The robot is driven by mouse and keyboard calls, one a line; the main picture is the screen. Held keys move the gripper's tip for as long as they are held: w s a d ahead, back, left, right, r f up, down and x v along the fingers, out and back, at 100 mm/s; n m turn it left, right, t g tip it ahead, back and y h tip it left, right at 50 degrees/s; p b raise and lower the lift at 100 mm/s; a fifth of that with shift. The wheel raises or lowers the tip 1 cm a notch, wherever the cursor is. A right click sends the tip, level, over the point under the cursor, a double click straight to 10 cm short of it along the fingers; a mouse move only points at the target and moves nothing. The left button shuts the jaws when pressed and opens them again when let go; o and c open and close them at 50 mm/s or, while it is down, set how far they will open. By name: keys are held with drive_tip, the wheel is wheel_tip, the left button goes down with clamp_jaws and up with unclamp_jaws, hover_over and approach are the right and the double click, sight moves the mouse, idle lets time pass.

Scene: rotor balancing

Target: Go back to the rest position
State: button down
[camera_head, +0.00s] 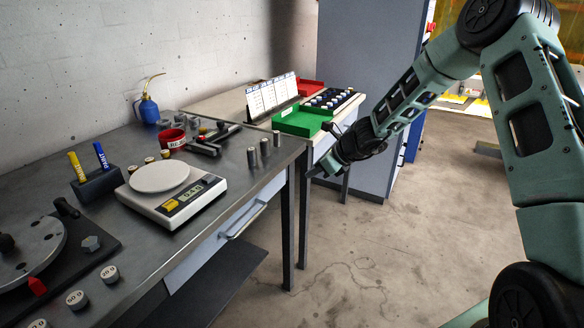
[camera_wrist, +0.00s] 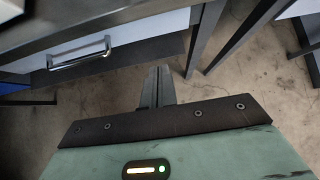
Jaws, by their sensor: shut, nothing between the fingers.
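My gripper (camera_head: 313,174) is at the end of my green arm in the head view, off the right end of the metal workbench (camera_head: 238,142). In the wrist view my gripper (camera_wrist: 158,72) shows its two fingers together, with nothing between them. Below it is bare concrete floor. The bench's drawer handle (camera_wrist: 79,53) and edge lie to the left of the fingers in that view, apart from them.
The bench carries a white scale (camera_head: 172,191), a rotor disc (camera_head: 28,252), a pen holder (camera_head: 97,183), a red reject cup (camera_head: 173,138) and several weights. A second table with a green tray (camera_head: 301,121) stands behind. The floor (camera_head: 390,250) is clear.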

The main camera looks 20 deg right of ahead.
drive_tip(key=s+a+r+n+g+y+p, duration=0.1)
drive_tip(key=s+a+r+n+g+p, duration=0.15)
drive_tip(key=s+a+r+n, duration=0.5)
drive_tip(key=s+a+r+n+g+p, duration=0.25)
drive_tip(key=s+a+r+n, duration=0.25)
drive_tip(key=s+a+n, duration=0.6)
drive_tip(key=s+r+n+g+h+p, duration=0.1)
drive_tip(key=s+r+n+h+p, duration=0.1)
drive_tip(key=s+n, duration=0.6)
drive_tip(key=s+a+r+n+g+h+p, duration=0.1)
drive_tip(key=s+r+n+h, duration=0.3)
drive_tip(key=s+n, duration=0.5)
drive_tip(key=s+r+p, duration=0.1)
drive_tip(key=s, duration=0.5)
drive_tip(key=shift+a+r, duration=0.2)
drive_tip(key=shift+a, duration=0.05)
drive_tip(key=shift+s+n, duration=0.1)
drive_tip(key=shift+n, duration=0.15)
